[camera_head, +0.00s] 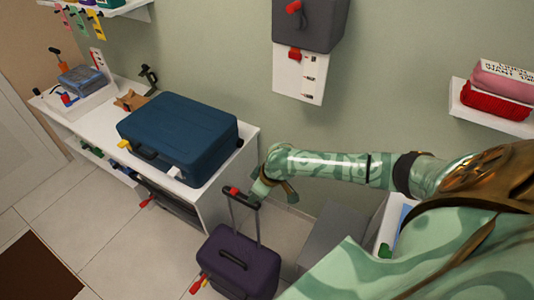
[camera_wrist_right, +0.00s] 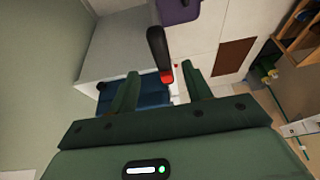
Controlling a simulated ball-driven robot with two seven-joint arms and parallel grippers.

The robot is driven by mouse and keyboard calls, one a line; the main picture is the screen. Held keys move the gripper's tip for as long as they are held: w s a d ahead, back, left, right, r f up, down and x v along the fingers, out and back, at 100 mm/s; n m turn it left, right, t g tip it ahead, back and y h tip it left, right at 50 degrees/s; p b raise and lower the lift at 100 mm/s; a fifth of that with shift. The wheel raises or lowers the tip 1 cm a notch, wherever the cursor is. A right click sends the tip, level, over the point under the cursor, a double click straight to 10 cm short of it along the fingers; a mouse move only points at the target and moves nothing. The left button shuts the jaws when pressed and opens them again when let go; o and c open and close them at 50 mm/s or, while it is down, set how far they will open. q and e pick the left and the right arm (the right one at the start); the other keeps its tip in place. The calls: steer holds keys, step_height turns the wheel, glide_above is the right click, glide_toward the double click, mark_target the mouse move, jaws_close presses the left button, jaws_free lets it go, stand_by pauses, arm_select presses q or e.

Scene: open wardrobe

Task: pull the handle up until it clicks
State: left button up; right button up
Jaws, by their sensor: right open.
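The purple suitcase (camera_head: 240,265) stands upright on the floor, below the white bench. Its pull handle is a dark grip (camera_head: 244,199) with a red button (camera_head: 233,190), on two thin poles that rise above the case. My right gripper (camera_head: 261,190) is at the right end of the grip. In the right wrist view, the dark grip (camera_wrist_right: 157,48) and its red end (camera_wrist_right: 167,77) lie between the two fingers of my open right gripper (camera_wrist_right: 159,70), with gaps visible on both sides. Whether a finger touches it is unclear. My left gripper is not in view.
A blue suitcase (camera_head: 180,130) lies on the white bench (camera_head: 248,150), close left of the handle. A grey box (camera_head: 335,235) stands on the floor to the right. A wall shelf (camera_head: 490,118) holds folded cloths. Open tiled floor lies at left.

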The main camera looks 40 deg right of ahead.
steer(key=p+v, duration=0.1)
steer(key=v, duration=0.8)
steer(key=shift+r+p, duration=0.25)
steer(key=shift+p, duration=0.1)
steer(key=shift+s, duration=0.1)
